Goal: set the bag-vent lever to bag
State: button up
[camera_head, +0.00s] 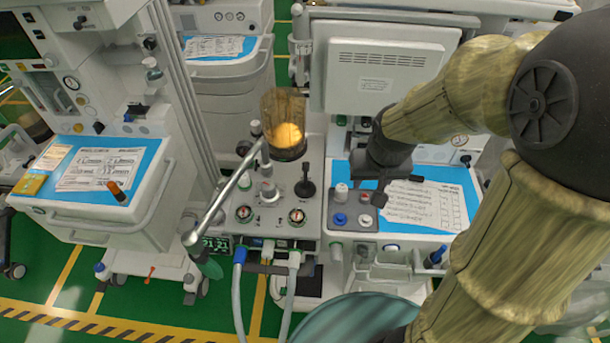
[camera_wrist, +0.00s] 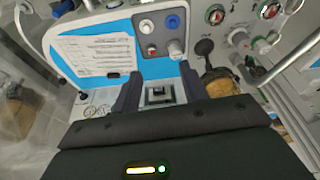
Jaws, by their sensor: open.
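A black lever with a rounded end (camera_head: 306,183) stands on the white panel with gauges, just right of a grey knob; I take it to be the bag-vent lever. It also shows in the wrist view (camera_wrist: 205,48), right of my fingers. No readable bag or vent marking shows, so I cannot tell its setting. My gripper (camera_head: 385,182) is above the blue-topped work surface, to the right of the lever and apart from it. In the wrist view my gripper (camera_wrist: 160,92) has its two dark fingers spread, with nothing held between them.
An amber canister (camera_head: 284,112) stands behind the lever. A grey metal arm (camera_head: 222,205) slants across the panel's left side. A monitor housing (camera_head: 380,65) rises behind. Paper sheets (camera_head: 428,207) lie at right.

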jog(key=t+y+b, duration=0.1)
jog(key=b, duration=0.9)
send_near(306, 167)
notch_tip(306, 167, up, 3)
jog(key=s+d, duration=0.2)
jog(key=shift+w+a+r+n, duration=0.3)
jog(key=shift+a+r+n, duration=0.1)
jog(key=shift+a+r, duration=0.05)
jog(key=x, duration=1.7)
jog(key=shift+w+a+f, duration=0.15)
jog(key=shift+w+a, duration=0.15)
jog(key=shift+a, duration=0.1)
grip_shut()
